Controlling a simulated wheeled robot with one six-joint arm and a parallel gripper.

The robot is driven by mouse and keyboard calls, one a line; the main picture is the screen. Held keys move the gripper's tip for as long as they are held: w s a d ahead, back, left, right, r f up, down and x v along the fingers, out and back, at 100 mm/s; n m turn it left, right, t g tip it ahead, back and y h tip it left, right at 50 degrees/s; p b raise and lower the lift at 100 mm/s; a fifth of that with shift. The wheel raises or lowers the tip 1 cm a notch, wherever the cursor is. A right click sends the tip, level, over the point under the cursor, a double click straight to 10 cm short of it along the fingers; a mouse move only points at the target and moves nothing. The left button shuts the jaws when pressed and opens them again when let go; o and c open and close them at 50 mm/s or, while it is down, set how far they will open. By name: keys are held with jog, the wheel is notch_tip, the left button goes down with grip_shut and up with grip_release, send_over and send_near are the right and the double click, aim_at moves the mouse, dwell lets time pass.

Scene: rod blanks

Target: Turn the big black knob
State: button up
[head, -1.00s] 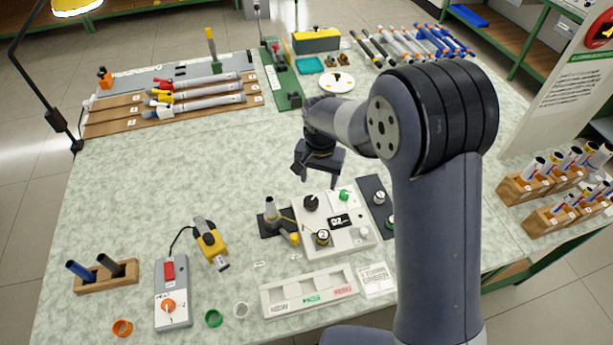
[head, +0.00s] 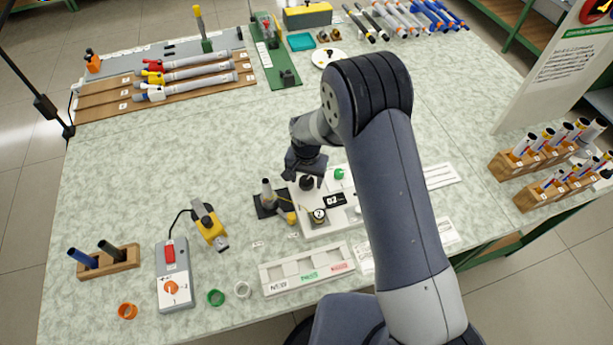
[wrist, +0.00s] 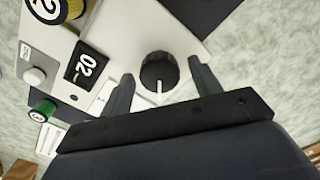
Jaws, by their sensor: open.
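The big black knob (wrist: 160,72) sits on a white control panel (wrist: 125,28), with a white pointer line on its side. In the wrist view it lies between the two fingers of my gripper (wrist: 160,85), which are apart with a gap on each side. In the head view my gripper (head: 305,172) is just above the knob (head: 307,184), partly covering it. The panel also carries a dark display (head: 334,200) reading 02, a green knob (head: 339,174) and a black-and-brass dial (head: 318,215).
A small stand with a grey-tipped post (head: 267,190) is close left of the panel. A yellow tool (head: 209,227) and a grey switch box (head: 174,275) lie further left. A white labelled tray (head: 307,268) is in front.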

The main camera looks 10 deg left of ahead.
aim_at(307, 180)
jog(key=shift+f, duration=0.1)
jog(key=shift+c, duration=0.3)
jog(key=c, duration=0.9)
jog(key=b, duration=0.1)
jog(key=n+b, duration=0.1)
jog(key=shift+f+n+b, duration=0.25)
jog(key=shift+n+b, duration=0.05)
jog(key=shift+b, duration=0.1)
jog(key=shift+c, duration=0.2)
jog(key=shift+n+b, duration=0.8)
jog(key=shift+r+n, duration=0.25)
jog(key=shift+n, duration=0.15)
jog(key=o, duration=1)
notch_tip(307, 180, up, 11)
jog(key=b, duration=0.1)
jog(key=shift+b, duration=0.35)
